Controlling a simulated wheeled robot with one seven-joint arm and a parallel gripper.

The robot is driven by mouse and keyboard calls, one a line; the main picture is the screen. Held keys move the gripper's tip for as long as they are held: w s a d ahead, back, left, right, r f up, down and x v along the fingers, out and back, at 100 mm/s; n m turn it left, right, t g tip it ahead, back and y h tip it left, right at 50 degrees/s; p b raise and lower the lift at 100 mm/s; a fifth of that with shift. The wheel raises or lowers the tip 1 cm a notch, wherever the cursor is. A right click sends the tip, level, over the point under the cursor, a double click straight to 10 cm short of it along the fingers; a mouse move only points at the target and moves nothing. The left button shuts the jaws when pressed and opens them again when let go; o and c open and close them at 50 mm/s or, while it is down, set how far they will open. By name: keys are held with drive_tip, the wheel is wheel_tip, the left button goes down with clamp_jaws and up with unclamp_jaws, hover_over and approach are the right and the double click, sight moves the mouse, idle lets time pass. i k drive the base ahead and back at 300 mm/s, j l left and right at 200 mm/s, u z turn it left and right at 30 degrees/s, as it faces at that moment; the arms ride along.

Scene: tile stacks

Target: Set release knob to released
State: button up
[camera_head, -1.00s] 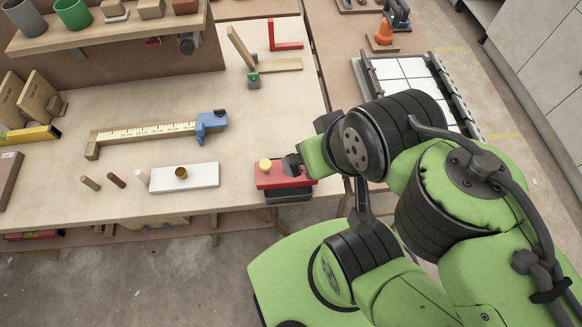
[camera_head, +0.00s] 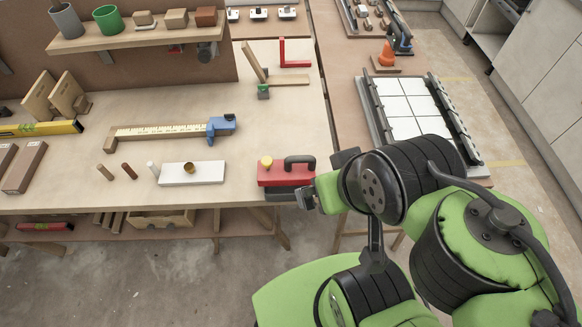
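A red block tool (camera_head: 287,178) with a black arched handle (camera_head: 300,161) sits at the front edge of the wooden table. A round yellow knob (camera_head: 266,162) stands up at its left end; its setting cannot be read from here. A dark part shows under the red body. My gripper (camera_head: 306,198) is beside the tool's right front side, at the table edge, away from the yellow knob. The fingers are small and dark here, and whether they are open, or touch the tool, cannot be told.
A white block with a brass knob (camera_head: 190,173) and several short pegs lie left of the tool. A caliper-like gauge (camera_head: 170,132) lies behind them. A rack of white tiles (camera_head: 405,108) stands right. Table between tool and wooden angle pieces is clear.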

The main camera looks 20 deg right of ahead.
sight(267, 161)
drive_tip(key=j+u, duration=0.15)
drive_tip(key=u, duration=0.25)
drive_tip(key=i+j+u, duration=0.1)
drive_tip(key=u, duration=0.35)
drive_tip(key=i+j+u, duration=0.1)
drive_tip(key=u, duration=0.3)
drive_tip(key=i+j+u, duration=0.1)
drive_tip(key=u, duration=0.3)
drive_tip(key=i+u, duration=0.15)
drive_tip(key=u, duration=0.3)
